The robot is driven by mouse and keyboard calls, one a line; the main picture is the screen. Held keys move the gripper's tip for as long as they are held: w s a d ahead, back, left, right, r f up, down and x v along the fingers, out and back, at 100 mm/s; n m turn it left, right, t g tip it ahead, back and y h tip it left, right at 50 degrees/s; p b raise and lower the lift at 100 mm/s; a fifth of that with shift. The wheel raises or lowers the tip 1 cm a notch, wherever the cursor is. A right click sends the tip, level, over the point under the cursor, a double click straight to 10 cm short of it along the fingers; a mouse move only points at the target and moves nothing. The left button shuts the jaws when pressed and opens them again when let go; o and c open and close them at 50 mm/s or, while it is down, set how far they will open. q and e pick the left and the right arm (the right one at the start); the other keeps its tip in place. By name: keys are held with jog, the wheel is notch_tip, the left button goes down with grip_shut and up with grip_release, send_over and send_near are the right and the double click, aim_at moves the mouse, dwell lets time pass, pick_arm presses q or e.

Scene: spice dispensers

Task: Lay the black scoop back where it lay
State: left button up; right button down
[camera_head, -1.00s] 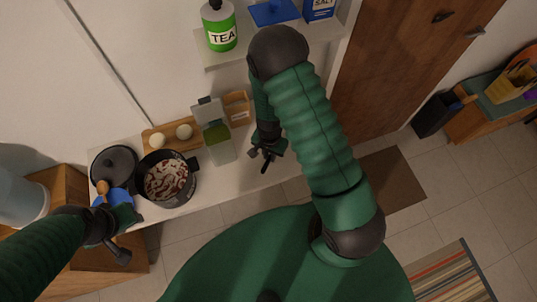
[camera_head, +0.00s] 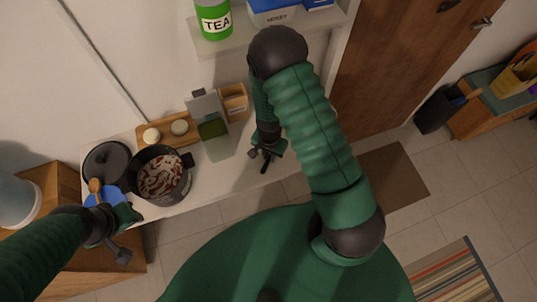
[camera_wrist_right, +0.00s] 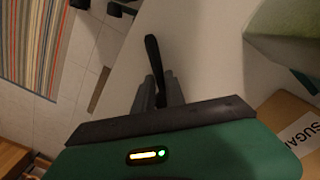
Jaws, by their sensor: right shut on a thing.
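The black scoop (camera_wrist_right: 153,58) shows in the right wrist view as a dark, slim shape rising between the fingers. My right gripper (camera_wrist_right: 157,92) is shut on it. The scoop is hard to make out there against the dark fingers. I cannot tell whether it touches the counter. My left gripper (camera_head: 122,232) is at the lower left, near the pot; its jaws are not clear.
A dark pot with food (camera_head: 158,176), a lidded pan (camera_head: 105,163) and a wooden tray with two round jars (camera_head: 165,133) stand left. A wooden box (camera_head: 235,103), labelled sugar in the wrist view, stands behind my right gripper. A shelf with a tea canister (camera_head: 214,22) is above.

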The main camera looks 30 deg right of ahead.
aim_at(267, 164)
jog(key=c, duration=1.3)
grip_release()
jog(key=shift+d+f, duration=0.1)
jog(key=shift+d, duration=0.15)
pick_arm(q)
jog(key=shift+d, duration=0.2)
pick_arm(e)
jog(key=shift+a, duration=0.15)
pick_arm(q)
jog(key=shift+a, duration=0.1)
pick_arm(e)
jog(key=shift+a, duration=0.1)
jog(key=shift+r, duration=0.25)
notch_tip(267, 164, up, 16)
pick_arm(q)
jog(key=s+b+x, duration=0.1)
jog(key=b+x, duration=0.5)
jog(key=shift+f+b, duration=0.3)
jog(key=shift+f, duration=0.1)
pick_arm(e)
jog(key=s+a+n+t, duration=0.2)
jog(key=s+a+n, duration=0.2)
jog(key=n, duration=0.7)
jog(key=shift+s+a+f+n+t, duration=0.15)
jog(key=shift+a+f+n+t, duration=0.05)
jog(key=shift+a+n+t, duration=0.1)
